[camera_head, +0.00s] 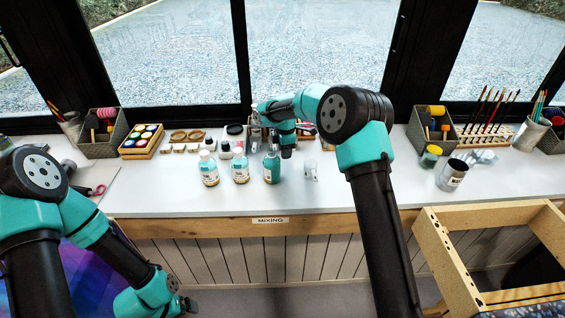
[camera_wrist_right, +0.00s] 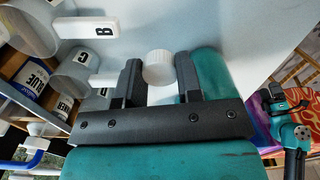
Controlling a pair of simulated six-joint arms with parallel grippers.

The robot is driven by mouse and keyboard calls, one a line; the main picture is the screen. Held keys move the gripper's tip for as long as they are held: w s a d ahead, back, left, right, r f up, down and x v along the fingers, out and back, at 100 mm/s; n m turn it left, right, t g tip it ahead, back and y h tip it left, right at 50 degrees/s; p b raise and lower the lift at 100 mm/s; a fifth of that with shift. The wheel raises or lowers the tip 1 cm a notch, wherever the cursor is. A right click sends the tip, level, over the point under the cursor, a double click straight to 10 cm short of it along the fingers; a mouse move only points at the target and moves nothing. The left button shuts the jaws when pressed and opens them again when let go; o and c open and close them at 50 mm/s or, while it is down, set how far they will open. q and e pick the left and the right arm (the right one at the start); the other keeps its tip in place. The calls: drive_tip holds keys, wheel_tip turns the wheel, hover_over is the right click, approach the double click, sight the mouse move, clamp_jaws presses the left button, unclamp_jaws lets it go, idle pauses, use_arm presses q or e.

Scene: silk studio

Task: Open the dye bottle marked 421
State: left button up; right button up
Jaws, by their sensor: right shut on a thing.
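Three small labelled bottles stand in a row at the table's front: a left bottle (camera_head: 208,170), a middle bottle (camera_head: 240,168) and a teal bottle (camera_head: 271,170). Their numbers are too small to read, so I cannot tell which is 421. My right gripper (camera_head: 287,153) points down just right of the teal bottle. In the right wrist view, a ribbed white cap (camera_wrist_right: 158,66) sits between the fingers of my right gripper (camera_wrist_right: 160,82), which is shut on it.
A clear beaker (camera_head: 310,171) stands close right of the right gripper. A wooden frame (camera_head: 435,255) stands at the front right.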

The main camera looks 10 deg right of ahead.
sight(285, 167)
drive_tip(key=shift+f, duration=0.3)
drive_tip(key=shift+f, duration=2.5)
drive_tip(key=shift+f, duration=0.1)
drive_tip(key=o, duration=1)
wheel_tip(285, 167, up, 12)
drive_tip(key=shift+r, duration=0.1)
